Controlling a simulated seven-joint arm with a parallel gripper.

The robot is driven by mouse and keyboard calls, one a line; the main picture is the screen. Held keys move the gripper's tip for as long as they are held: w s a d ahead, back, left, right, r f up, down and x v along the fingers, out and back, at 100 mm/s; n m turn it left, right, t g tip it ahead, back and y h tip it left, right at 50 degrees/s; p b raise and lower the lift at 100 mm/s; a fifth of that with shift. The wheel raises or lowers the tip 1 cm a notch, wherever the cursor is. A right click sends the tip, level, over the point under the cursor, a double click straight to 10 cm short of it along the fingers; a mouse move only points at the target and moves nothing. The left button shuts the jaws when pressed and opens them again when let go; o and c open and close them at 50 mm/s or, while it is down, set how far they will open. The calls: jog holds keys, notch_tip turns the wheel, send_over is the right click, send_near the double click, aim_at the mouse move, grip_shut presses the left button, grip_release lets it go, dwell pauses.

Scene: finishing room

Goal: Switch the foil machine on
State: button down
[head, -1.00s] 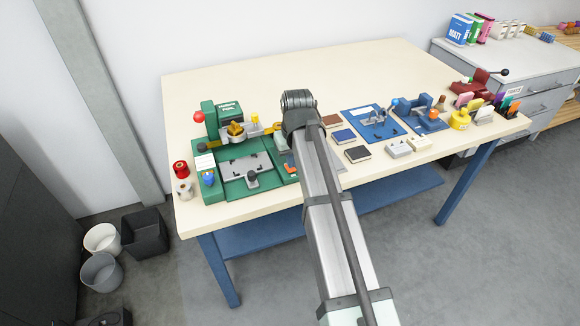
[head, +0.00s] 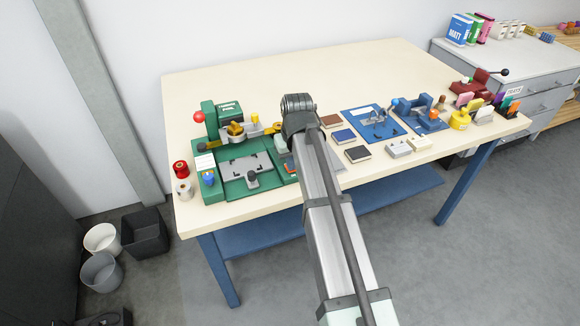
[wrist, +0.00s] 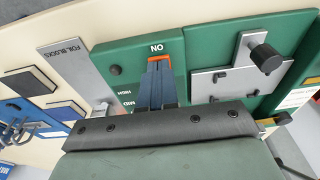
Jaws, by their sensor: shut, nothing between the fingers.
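The foil machine is the green unit at the left of the table, with an upright press (head: 208,120) and a green base (head: 232,192). In the wrist view, its green panel (wrist: 125,55) carries the labels ON, HIGH and MID. An orange-red switch part (wrist: 163,60) shows just below ON, mostly covered by my fingers. My gripper (wrist: 156,68) is shut and empty, its blue-grey fingertips over that switch. I cannot tell whether they touch it or which way it is set. In the head view, my arm hides the fingers.
A grey plate with a black knob (wrist: 265,57) lies on the green base right of the panel. A grey FOIL BLOCKS strip (wrist: 75,70) and dark blocks lie left of it. Red (head: 180,168) and white rolls stand at the table's left edge. The table's back is clear.

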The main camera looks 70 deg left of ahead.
jog(key=shift+f, duration=0.3)
dwell(0.4)
jog(key=shift+r, duration=3.5)
